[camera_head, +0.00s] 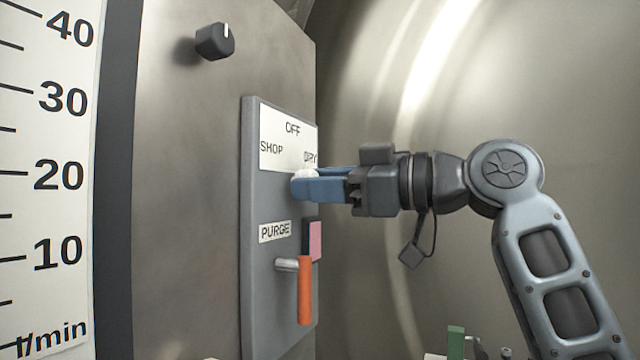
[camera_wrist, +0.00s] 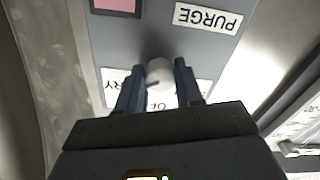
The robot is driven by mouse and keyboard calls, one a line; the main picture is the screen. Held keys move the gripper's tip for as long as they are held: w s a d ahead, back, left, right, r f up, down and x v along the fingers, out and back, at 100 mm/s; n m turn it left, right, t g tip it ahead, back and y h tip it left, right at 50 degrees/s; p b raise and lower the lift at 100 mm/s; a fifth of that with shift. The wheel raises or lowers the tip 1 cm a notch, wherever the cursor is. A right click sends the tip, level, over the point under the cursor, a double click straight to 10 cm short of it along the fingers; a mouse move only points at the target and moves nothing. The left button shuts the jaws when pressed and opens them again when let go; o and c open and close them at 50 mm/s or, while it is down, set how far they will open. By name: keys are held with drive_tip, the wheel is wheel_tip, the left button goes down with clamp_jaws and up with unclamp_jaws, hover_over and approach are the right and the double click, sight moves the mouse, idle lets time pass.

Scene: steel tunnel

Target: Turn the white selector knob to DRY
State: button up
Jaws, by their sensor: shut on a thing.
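The white selector knob (camera_head: 304,174) is on the grey panel (camera_head: 250,215), just below a white label plate (camera_head: 284,150) reading SHOP, OFF and DRY. My gripper (camera_head: 306,187) reaches in from the right with its blue fingers around the knob, hiding most of it. In the wrist view the knob (camera_wrist: 159,70) sits between the two fingers of my gripper (camera_wrist: 158,80), and they are shut on it. Which label the knob points to cannot be told, as the fingers cover its pointer.
Below the knob are a PURGE label (camera_head: 275,232), a pink square (camera_head: 315,241) and an orange-handled lever (camera_head: 305,290). A black knob (camera_head: 215,41) sits at upper left. A flow scale (camera_head: 45,180) stands at far left. The curved steel wall (camera_head: 580,110) is behind my arm.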

drive_tip(key=shift+m+p, duration=0.3)
drive_tip(key=m+p, duration=0.9)
drive_tip(key=m, duration=0.2)
drive_tip(key=shift+s, duration=0.1)
drive_tip(key=shift+m, duration=0.3)
idle(0.4)
drive_tip(key=o, duration=1)
drive_tip(key=shift+o, duration=0.2)
drive_tip(key=b+v, duration=0.1)
drive_tip(key=v, duration=0.6)
drive_tip(key=shift+s+d+b, duration=0.15)
drive_tip(key=shift+d+b, duration=0.15)
drive_tip(key=shift+d, duration=0.05)
